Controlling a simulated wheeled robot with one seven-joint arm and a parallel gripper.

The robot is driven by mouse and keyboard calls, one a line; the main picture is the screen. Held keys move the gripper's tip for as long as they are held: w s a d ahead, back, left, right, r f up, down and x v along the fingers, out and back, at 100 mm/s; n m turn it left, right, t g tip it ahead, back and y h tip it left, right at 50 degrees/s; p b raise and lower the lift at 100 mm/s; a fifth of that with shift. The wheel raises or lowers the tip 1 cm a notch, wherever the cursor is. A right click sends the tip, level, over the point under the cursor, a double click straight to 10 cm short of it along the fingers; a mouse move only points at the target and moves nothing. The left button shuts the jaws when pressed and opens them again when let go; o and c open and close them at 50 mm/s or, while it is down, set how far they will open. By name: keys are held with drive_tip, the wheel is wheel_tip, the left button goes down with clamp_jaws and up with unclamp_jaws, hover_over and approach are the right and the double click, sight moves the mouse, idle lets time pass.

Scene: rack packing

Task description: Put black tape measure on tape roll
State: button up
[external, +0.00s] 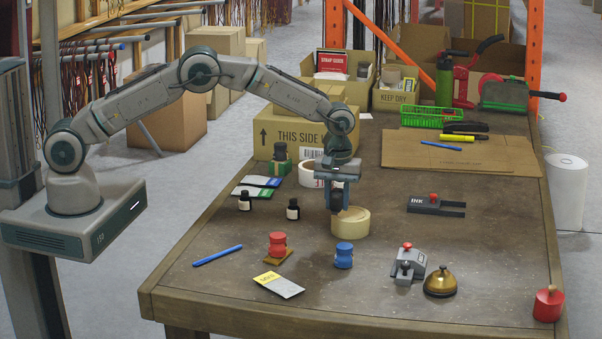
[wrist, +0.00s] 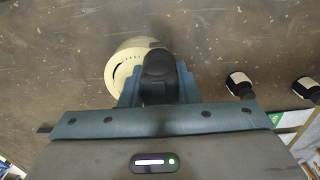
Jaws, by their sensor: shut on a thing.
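A black tape measure (wrist: 158,68) is between the fingers of my gripper (wrist: 160,85), which is shut on it. In the external view my gripper (external: 336,197) points down just above and at the left edge of a cream tape roll (external: 354,221). The tape roll lies flat on the table and also shows in the wrist view (wrist: 122,68), partly hidden behind the tape measure. I cannot tell whether the tape measure touches the roll. In the external view the tape measure is a dark shape (external: 336,204) mostly hidden by the fingers.
Two small dark bottles (external: 293,209) stand left of my gripper. A white tape roll (external: 309,174) lies behind it. A blue stamp (external: 344,256) and a red stamp (external: 278,244) stand in front. A black ink pad (external: 436,205) lies to the right. The table between has free room.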

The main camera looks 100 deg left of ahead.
drive_tip(key=shift+f, duration=0.85)
drive_tip(key=o, duration=1.1)
